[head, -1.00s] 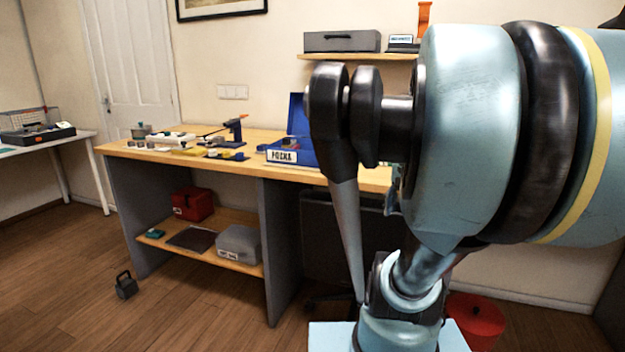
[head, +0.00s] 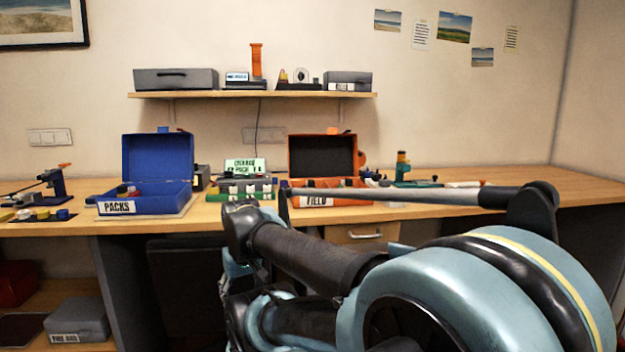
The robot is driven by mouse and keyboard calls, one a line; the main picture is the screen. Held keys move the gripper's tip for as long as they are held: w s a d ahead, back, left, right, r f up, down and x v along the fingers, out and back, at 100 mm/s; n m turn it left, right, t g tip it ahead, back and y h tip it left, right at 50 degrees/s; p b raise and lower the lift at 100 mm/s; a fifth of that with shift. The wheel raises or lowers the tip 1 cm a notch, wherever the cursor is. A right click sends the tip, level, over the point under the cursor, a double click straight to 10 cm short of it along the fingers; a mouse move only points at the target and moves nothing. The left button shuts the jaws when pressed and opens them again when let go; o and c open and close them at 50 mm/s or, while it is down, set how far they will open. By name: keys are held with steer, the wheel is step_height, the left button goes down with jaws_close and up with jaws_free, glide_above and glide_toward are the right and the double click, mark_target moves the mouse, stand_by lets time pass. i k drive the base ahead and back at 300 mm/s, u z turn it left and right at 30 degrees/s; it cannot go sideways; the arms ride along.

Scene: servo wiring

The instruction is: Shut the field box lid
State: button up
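The field box (head: 352,201) is an orange box with a white FIELD label on its front, standing on the wooden desk right of the picture's middle. Its lid (head: 323,157) stands open, upright at the back, with its dark inside facing me. Some small items show at the box's rim; its contents are mostly hidden. My own arm's links fill the lower right, and a slim grey link crosses just in front of the box's lower right part. I cannot make out my gripper's fingers in this view.
A blue PACKS box (head: 165,203) stands open on the desk at left. A green-edged tray (head: 240,197) with several small items lies between the two boxes. Tools (head: 404,170) stand right of the field box. A shelf (head: 250,95) hangs above. The desk's far right is clear.

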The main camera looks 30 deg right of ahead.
mark_target(333, 154)
steer(key=z, duration=1)
